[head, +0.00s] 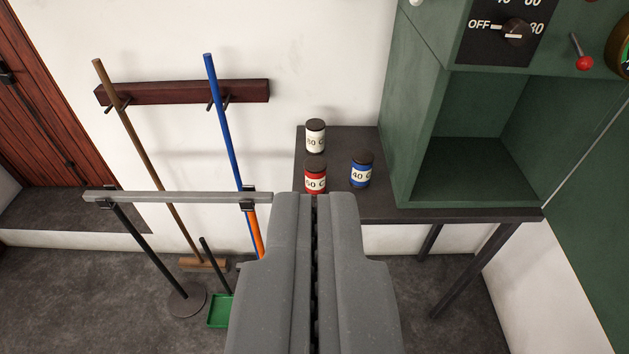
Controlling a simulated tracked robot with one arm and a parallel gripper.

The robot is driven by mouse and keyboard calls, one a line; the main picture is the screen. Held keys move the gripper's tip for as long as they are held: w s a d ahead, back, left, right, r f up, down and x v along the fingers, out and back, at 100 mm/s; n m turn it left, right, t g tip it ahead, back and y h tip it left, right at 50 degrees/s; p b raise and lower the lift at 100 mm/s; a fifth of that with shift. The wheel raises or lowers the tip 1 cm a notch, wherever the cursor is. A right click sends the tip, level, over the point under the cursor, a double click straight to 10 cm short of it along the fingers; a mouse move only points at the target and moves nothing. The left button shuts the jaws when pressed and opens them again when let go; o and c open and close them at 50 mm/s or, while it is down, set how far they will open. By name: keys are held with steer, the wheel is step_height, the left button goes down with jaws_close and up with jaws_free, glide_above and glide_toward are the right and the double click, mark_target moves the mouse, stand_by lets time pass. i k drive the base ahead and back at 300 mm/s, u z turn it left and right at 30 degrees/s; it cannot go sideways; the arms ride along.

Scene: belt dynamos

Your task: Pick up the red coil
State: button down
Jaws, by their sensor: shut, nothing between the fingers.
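The red coil (316,176) is a small red cylinder with a dark cap and a white label that reads about 50. It stands upright on the dark table (400,205), near its left front edge. In the picture its lower part ends right at the tip of my gripper (315,200). My gripper is shut and empty, and points toward the coil from below in the picture. I cannot tell whether it touches the coil. A white coil (316,137) marked about 80 stands behind the red one. A blue coil (361,170) marked 40 stands to its right.
A green cabinet (415,120) with an open compartment and an OFF dial (515,32) stands on the table's right. To the left, brooms hang from a wall rack (190,92). A grey rail (175,197) and a green dustpan (219,311) are at lower left.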

mark_target(316, 167)
steer(key=u, duration=0.05)
steer(key=k, duration=0.5)
steer(key=u, duration=0.85)
steer(key=i, duration=1.75)
steer(key=z, duration=0.45)
